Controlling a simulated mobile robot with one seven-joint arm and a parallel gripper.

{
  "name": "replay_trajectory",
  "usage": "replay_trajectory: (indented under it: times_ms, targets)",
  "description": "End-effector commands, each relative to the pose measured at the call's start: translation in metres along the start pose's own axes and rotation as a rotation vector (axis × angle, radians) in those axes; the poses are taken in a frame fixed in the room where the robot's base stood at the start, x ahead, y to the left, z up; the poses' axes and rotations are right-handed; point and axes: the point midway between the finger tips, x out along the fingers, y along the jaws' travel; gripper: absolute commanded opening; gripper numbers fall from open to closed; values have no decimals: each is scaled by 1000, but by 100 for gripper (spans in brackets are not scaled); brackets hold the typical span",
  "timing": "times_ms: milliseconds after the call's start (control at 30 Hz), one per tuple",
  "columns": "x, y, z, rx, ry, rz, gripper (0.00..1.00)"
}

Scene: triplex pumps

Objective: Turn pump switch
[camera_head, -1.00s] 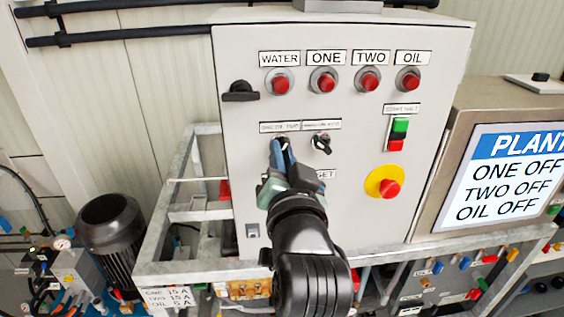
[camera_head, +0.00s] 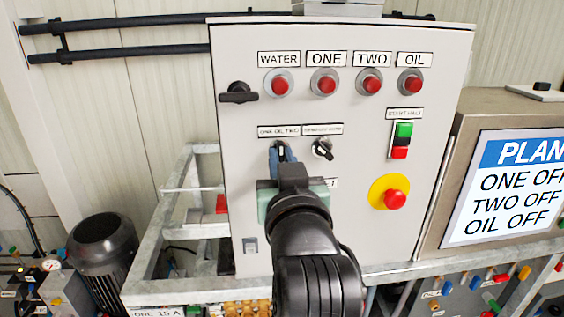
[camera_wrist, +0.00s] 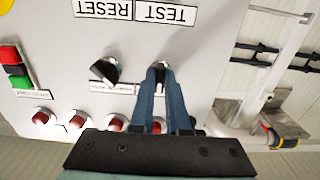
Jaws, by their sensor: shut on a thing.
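A grey control cabinet (camera_head: 240,110) carries two black rotary switches below a row of red lamps. My gripper (camera_head: 281,150) reaches the left switch, under a label that seems to read ONE OIL TWO. In the wrist view, its blue fingers (camera_wrist: 157,78) are closed around the knob of that pump switch (camera_wrist: 158,68), which is mostly hidden between them. The other switch (camera_head: 322,149) stands to the right, free, its knob tilted; it also shows in the wrist view (camera_wrist: 106,70).
A red emergency button (camera_head: 395,199) on a yellow disc and a green-red start/halt button (camera_head: 402,140) sit to the right. A black handle (camera_head: 238,93) juts out at upper left. A display (camera_head: 515,185) reads ONE OFF, TWO OFF, OIL OFF. Metal framing (camera_head: 165,265) runs below.

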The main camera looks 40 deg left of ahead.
Motion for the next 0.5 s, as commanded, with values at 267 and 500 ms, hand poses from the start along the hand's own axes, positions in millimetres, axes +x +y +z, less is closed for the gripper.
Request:
replay_trajectory:
  times_ms: [267,500]
  targets:
    - [0,0,-1,-2,1,1,0]
    - [0,0,-1,-1,1,1,44]
